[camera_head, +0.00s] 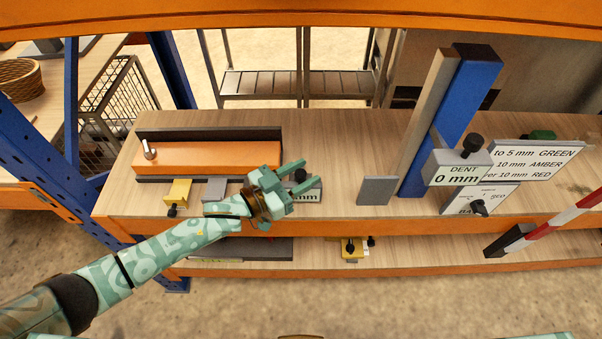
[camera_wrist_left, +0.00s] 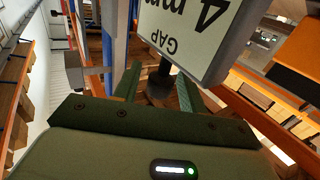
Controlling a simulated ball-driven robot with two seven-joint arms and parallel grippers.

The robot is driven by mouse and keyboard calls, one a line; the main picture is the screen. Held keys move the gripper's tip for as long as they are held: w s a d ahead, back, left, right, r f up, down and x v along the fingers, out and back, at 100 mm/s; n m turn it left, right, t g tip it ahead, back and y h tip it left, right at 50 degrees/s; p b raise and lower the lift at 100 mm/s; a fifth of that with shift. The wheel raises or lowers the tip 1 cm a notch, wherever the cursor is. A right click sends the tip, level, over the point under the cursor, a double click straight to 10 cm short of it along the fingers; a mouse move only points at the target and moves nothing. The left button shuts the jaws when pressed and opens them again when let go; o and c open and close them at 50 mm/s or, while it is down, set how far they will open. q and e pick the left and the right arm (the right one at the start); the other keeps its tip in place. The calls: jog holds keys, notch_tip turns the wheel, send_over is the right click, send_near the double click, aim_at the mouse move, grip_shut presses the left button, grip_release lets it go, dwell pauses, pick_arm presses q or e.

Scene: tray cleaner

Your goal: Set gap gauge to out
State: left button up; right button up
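The gap gauge (camera_head: 308,196) is a small grey box with a black knob (camera_head: 300,175) on top, on the upper shelf right of the orange block. My left gripper mostly hides its label, leaving "mm" showing. In the left wrist view the gauge's plate (camera_wrist_left: 190,35) reads "GAP" and "4 mm", upside down. My left gripper (camera_head: 301,178) is open, its two green fingers on either side of the knob. The black knob also shows between the fingers in the left wrist view (camera_wrist_left: 160,92). I cannot tell whether the fingers touch it. My right gripper is not in view.
An orange block (camera_head: 210,157) with a lever lies left of the gauge. A grey plate (camera_head: 377,190), a blue post (camera_head: 455,115) and a dent gauge (camera_head: 457,175) reading "0 mm" stand to the right. A red-white bar (camera_head: 560,222) crosses the shelf edge at right.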

pick_arm(q)
grip_shut()
jog(key=s+p, duration=0.3)
jog(key=s, duration=0.2)
jog(key=shift+s+f, duration=0.1)
jog(key=shift+s, duration=0.05)
jog(key=shift+o, duration=1.3)
grip_release()
jog(key=shift+s, duration=0.15)
jog(key=v, duration=1.6)
jog(key=shift+a+p, duration=0.2)
jog(key=shift+p, duration=0.1)
